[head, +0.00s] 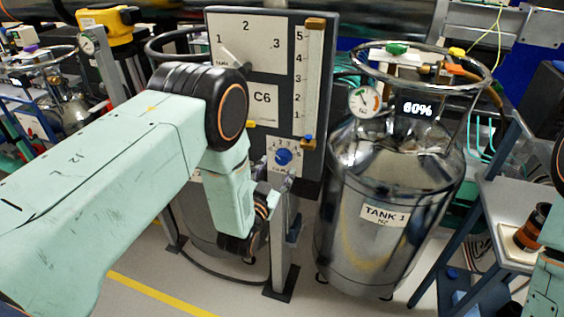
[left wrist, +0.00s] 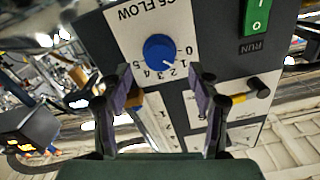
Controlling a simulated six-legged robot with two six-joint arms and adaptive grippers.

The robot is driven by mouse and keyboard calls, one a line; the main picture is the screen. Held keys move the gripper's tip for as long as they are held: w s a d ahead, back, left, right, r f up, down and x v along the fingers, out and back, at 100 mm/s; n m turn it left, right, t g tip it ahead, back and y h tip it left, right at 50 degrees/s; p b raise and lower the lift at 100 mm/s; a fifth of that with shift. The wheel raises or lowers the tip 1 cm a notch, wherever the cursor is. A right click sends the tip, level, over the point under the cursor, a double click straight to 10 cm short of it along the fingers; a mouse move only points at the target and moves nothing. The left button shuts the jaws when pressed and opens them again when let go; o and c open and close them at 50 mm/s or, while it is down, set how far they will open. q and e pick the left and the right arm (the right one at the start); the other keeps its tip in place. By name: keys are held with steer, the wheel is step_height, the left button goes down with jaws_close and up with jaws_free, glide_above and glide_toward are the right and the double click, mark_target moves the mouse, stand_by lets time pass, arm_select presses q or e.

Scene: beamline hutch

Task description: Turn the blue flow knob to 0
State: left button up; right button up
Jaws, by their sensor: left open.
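The blue flow knob (head: 284,156) sits on a small white plate low on the dark panel in the head view. In the left wrist view the knob (left wrist: 160,48) appears upside down, with "C5 FLOW" lettering and a 0 to 5 scale. Its white mark points toward the low numbers, around 1 or 2. My left gripper (head: 278,190) is just below the knob in the head view. In the left wrist view my left gripper (left wrist: 165,92) is open, with one finger to each side below the knob and apart from it. My right gripper does not show.
The dark panel (head: 328,60) also carries a lever dial and a vertical slider. A green RUN switch (left wrist: 257,15) and a black lever (left wrist: 258,88) are near the knob. The shiny TANK 1 (head: 385,180) stands close right of the panel. A shelf (head: 500,205) is farther right.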

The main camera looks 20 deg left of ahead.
mark_target(281, 160)
arm_select(q)
steer(key=w, duration=0.3)
steer(key=shift+w+d+f, duration=0.1)
steer(key=shift+w+f, duration=0.1)
steer(key=shift+w, duration=0.05)
steer(key=shift+w+a, duration=0.15)
steer(key=shift+a, duration=0.2)
steer(key=shift+d+r, duration=0.1)
steer(key=shift+d, duration=0.4)
steer(key=shift+w, duration=0.15)
steer(key=shift+c, duration=1)
steer(key=shift+a, duration=0.35)
steer(key=c, duration=0.4)
steer(key=shift+d, duration=0.2)
steer(key=c, duration=0.6)
steer(key=shift+o, duration=0.2)
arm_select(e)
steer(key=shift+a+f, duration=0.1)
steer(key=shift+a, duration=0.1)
arm_select(q)
steer(key=shift+a, duration=0.1)
